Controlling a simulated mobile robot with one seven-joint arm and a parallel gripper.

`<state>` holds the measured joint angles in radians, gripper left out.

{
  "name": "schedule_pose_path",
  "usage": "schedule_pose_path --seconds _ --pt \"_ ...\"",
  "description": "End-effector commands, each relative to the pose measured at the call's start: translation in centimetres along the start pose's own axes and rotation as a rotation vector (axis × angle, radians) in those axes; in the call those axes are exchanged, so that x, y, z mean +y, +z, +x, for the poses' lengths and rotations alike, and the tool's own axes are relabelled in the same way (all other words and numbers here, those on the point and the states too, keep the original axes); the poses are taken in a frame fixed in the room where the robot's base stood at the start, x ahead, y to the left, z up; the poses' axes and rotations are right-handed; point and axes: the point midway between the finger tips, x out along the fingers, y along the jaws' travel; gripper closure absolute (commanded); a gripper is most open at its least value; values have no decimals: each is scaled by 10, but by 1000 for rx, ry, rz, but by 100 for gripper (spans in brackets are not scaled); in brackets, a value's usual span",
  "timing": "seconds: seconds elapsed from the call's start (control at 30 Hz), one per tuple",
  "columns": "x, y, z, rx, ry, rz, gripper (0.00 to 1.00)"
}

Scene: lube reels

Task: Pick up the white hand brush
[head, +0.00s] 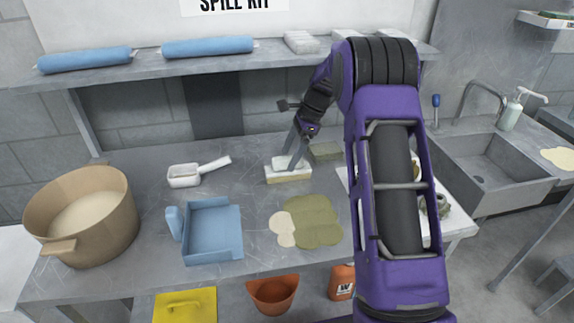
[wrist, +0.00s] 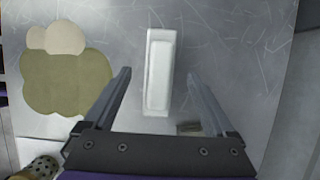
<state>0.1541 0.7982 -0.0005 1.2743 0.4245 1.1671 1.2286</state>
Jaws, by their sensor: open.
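The white hand brush (head: 290,175) is a white block with a cream lower part, lying on the metal bench under my gripper. In the wrist view the brush (wrist: 159,85) lies lengthwise between my two fingers, with clear gaps at both sides. My gripper (head: 291,157) points down at the brush in the head view, and its fingers partly cover the brush's top. In the wrist view my gripper (wrist: 160,73) is open and empty. I cannot tell how far the fingertips are above the bench.
A green puddle (head: 312,220) with a cream patch lies in front of the brush. A grey-green block (head: 326,151) sits close behind right. A white scoop (head: 186,176), blue dustpan (head: 213,232) and tan pot (head: 82,216) stand left. A shelf (head: 190,68) overhangs the bench's back.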

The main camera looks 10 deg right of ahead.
Motion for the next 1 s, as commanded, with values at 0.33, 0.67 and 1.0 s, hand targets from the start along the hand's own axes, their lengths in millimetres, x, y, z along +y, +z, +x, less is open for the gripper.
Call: schedule_pose_path --seconds 0.33,0.67,1.0 --pt "0 0 49 0 2 0 10" --pt "0 0 50 0 0 -1 26" --pt "0 0 50 0 0 0 87"
